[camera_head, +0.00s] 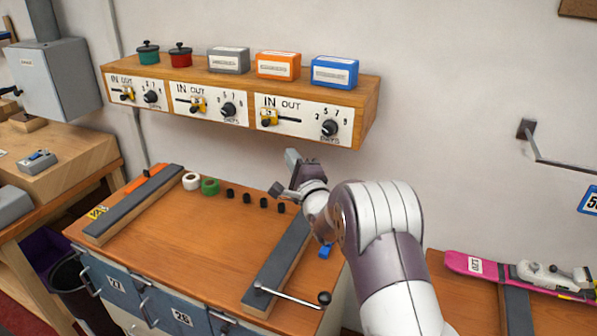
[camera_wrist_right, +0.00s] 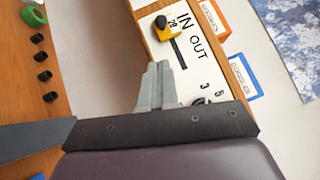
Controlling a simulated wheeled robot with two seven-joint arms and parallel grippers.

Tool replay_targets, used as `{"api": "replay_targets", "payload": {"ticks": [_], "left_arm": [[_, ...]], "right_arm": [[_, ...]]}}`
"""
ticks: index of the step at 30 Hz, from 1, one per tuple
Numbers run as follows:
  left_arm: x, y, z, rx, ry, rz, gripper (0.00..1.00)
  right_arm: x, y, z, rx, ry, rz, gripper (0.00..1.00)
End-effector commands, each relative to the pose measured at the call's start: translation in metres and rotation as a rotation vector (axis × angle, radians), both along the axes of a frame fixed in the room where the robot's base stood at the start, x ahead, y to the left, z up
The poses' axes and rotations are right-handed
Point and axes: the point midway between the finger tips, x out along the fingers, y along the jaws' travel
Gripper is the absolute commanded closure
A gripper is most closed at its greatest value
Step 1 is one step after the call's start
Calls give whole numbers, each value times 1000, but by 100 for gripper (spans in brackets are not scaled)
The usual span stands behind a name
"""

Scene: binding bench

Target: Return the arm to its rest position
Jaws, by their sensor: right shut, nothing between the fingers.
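My right arm (camera_head: 385,225) comes in from the lower right in the head view. My right gripper (camera_head: 290,160) is raised over the back of the bench, just below the shelf front. In the right wrist view its fingers (camera_wrist_right: 158,85) are together with nothing between them. The fingertips point toward the rightmost IN/OUT panel (camera_head: 297,117), with its yellow slider (camera_head: 268,118) and black knob (camera_head: 329,128). I cannot tell how far the fingertips are from it. My left gripper is in neither view.
The wall shelf (camera_head: 367,100) carries red and green pots and grey, orange and blue boxes. The wooden bench (camera_head: 190,235) has dark rails, tape rolls (camera_head: 210,186), several black pegs and a crank (camera_head: 290,297). A pink ski (camera_head: 470,264) lies at right. The bench middle is clear.

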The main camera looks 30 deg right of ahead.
Motion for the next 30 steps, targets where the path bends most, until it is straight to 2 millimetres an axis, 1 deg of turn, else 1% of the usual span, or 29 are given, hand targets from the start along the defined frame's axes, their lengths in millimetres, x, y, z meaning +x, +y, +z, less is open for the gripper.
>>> {"api": "replay_targets", "payload": {"ticks": [1,3,6,21,23,25,26,27,28,29,30], "left_arm": [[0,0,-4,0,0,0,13],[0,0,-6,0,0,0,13],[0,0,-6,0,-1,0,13],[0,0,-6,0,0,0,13],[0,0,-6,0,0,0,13],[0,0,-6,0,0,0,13],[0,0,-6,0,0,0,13],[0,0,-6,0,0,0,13],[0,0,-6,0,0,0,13],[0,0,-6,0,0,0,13],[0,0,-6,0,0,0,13]], "right_arm": [[-7,0,-3,-1,-1,-2,100],[-14,0,-3,0,-1,-1,100],[-19,1,-4,0,0,-1,100],[-21,1,-3,-1,0,-1,100],[-21,3,-5,-19,21,-5,100],[-23,12,-19,-108,126,-23,100],[-26,20,-29,-179,205,-28,100],[-35,31,-47,-301,340,-23,100],[-46,43,-64,-413,460,-1,100],[-62,55,-82,-539,587,41,100],[-90,72,-106,-711,750,129,100]]}}
